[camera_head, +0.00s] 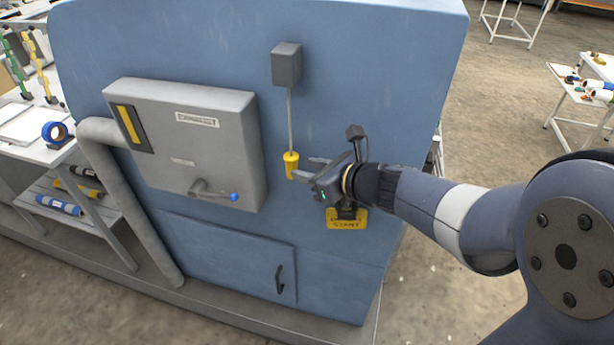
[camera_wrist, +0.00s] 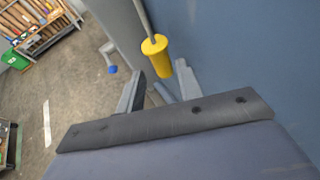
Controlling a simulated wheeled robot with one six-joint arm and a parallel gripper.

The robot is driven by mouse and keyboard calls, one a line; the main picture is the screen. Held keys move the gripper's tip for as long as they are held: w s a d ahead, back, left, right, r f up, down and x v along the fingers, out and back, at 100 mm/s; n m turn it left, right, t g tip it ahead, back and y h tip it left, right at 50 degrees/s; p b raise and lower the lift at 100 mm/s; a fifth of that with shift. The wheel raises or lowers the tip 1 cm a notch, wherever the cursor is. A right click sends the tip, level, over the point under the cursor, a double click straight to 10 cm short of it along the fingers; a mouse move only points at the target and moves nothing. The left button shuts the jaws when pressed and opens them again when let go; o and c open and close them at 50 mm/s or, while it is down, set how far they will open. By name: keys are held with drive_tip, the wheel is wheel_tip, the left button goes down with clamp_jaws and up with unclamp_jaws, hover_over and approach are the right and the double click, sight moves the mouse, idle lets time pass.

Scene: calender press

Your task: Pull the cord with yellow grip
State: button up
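The cord (camera_head: 290,118) hangs from a dark grey box (camera_head: 287,64) on the blue machine's side. At its lower end is the yellow grip (camera_head: 291,165), hanging upright. My gripper (camera_head: 303,168) is open just right of the yellow grip, its fingers pointing left toward it. In the wrist view the yellow grip (camera_wrist: 155,57) shows just beyond the two spread fingertips (camera_wrist: 160,80), with the grey cord (camera_wrist: 144,18) rising from it. The grip is not between the fingers. Whether a fingertip touches it I cannot tell.
A grey exhaust box (camera_head: 190,140) with a blue-tipped lever (camera_head: 234,197) is mounted left of the cord. A yellow plate (camera_head: 346,219) sits partly behind my gripper. A cabinet door with a black handle (camera_head: 279,278) is below. Open floor (camera_head: 440,290) lies to the right.

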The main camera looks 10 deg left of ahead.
sight(296, 168)
drive_tip(key=shift+x, duration=2.05)
drive_tip(key=c, duration=0.7)
drive_tip(key=shift+f+b, duration=0.25)
drive_tip(key=shift+b, duration=0.15)
drive_tip(key=o, duration=1)
drive_tip(key=shift+r, duration=0.1)
